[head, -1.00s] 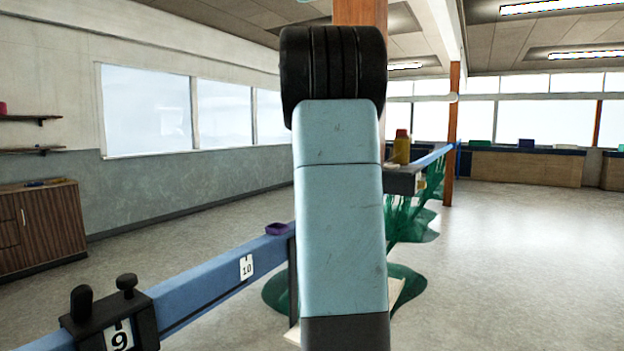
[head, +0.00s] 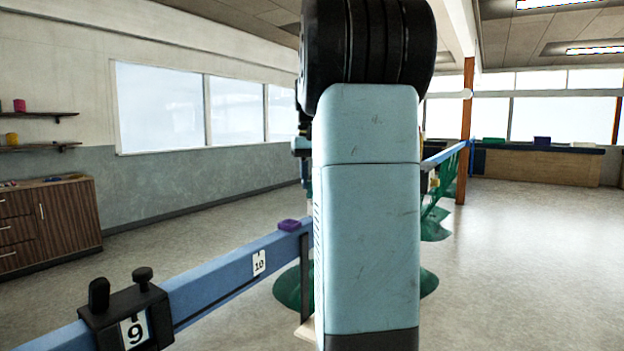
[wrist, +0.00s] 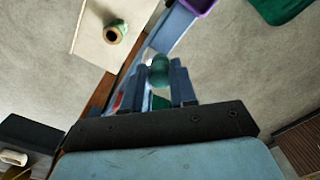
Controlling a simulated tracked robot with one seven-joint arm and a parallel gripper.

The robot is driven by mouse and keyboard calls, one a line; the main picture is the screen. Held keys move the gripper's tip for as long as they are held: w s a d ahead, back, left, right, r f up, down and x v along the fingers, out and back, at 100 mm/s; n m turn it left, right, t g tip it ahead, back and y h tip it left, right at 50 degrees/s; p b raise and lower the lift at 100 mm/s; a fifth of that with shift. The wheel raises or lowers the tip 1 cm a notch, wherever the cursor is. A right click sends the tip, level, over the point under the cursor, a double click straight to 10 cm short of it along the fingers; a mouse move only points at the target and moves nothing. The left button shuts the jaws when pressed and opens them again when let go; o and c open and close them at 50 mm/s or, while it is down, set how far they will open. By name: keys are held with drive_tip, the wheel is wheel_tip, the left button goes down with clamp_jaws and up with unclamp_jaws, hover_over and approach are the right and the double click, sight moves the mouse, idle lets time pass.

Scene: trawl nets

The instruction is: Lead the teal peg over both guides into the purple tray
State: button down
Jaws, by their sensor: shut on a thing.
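The teal peg (wrist: 160,70) is between the two blue-grey fingers of my gripper (wrist: 164,82) in the wrist view, and the gripper is shut on it. The peg's far end sticks out past the fingertips. The purple tray (head: 289,225) sits on the blue beam in the head view, just left of my arm. Its edge also shows in the wrist view (wrist: 197,5), ahead and right of the peg, apart from it. A black clamp (head: 130,312) with two knobs and a 9 label sits on the beam. I cannot tell which parts are the guides. My arm hides the gripper in the head view.
The blue beam (head: 215,275) runs from lower left to behind my arm, with a 10 label (head: 259,262). Green netting (head: 434,215) hangs beyond. A pale board (wrist: 112,27) bears a green-and-tan spool. A wooden cabinet (head: 50,225) stands left. The right floor is clear.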

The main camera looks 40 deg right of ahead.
drive_tip(key=shift+s+a, duration=1.55)
drive_tip(key=shift+a, duration=2.8)
drive_tip(key=shift+f, duration=2.4)
drive_tip(key=shift+f, duration=0.15)
drive_tip(key=c, duration=0.8)
unclamp_jaws()
drive_tip(key=shift+w+r, duration=0.1)
drive_tip(key=shift+r, duration=0.35)
wheel_tip(320, 180, up, 13)
drive_tip(key=shift+f, duration=0.1)
